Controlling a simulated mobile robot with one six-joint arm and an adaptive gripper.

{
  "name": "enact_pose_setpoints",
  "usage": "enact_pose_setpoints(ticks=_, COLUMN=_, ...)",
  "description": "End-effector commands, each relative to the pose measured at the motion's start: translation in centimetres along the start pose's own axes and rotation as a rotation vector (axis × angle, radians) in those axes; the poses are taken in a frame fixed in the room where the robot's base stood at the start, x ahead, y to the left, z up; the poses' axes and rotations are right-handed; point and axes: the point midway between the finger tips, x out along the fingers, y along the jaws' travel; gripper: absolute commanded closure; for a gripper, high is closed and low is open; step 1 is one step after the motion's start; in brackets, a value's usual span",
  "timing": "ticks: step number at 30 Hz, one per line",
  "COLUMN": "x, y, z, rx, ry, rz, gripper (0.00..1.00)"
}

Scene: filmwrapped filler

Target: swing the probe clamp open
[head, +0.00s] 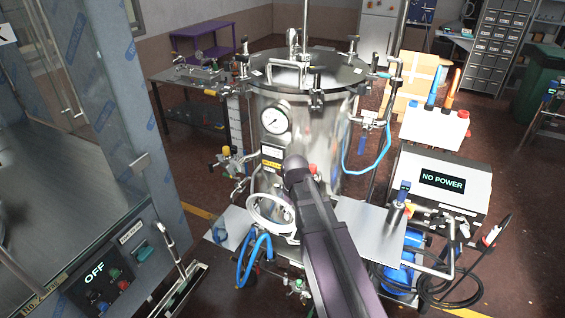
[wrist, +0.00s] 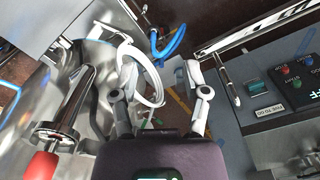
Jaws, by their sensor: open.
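A white ring (head: 252,212) shows at the front of the steel vessel (head: 335,130), partly behind my arm. It also shows in the wrist view (wrist: 158,80) as a loop in front of my gripper. My gripper (wrist: 162,72) is open, its two pale fingers spread, with part of the ring seen between them; I cannot tell how far beyond the fingertips it lies. A steel fitting with a red grip (wrist: 43,165) is at the left of the wrist view. I cannot tell which of these parts is the probe clamp. In the head view my arm hides the fingers.
A cabinet with an OFF panel (head: 97,275) stands at left, its buttons at right in the wrist view. Blue hoses (head: 252,250) hang below the ring. A steel shelf (head: 360,225) and a NO POWER box (head: 440,182) are at right.

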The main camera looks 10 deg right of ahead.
Motion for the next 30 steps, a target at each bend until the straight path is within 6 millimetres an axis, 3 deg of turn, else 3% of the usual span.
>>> enact_pose_setpoints(ticks=1, x=-2.1, y=0.7, z=-1.6, rx=-0.039, ry=0.0, rz=0.0, gripper=0.4)
enact_pose_setpoints(ticks=18, x=-12.6, y=6.0, z=-14.0, rx=-0.591, ry=-0.001, rz=-0.001, gripper=0.4)
enact_pose_setpoints(ticks=24, x=-14.6, y=7.1, z=-16.6, rx=-0.725, ry=-0.001, rz=-0.002, gripper=0.4)
enact_pose_setpoints(ticks=30, x=-15.0, y=7.4, z=-17.4, rx=-0.775, ry=-0.001, rz=-0.002, gripper=0.4)
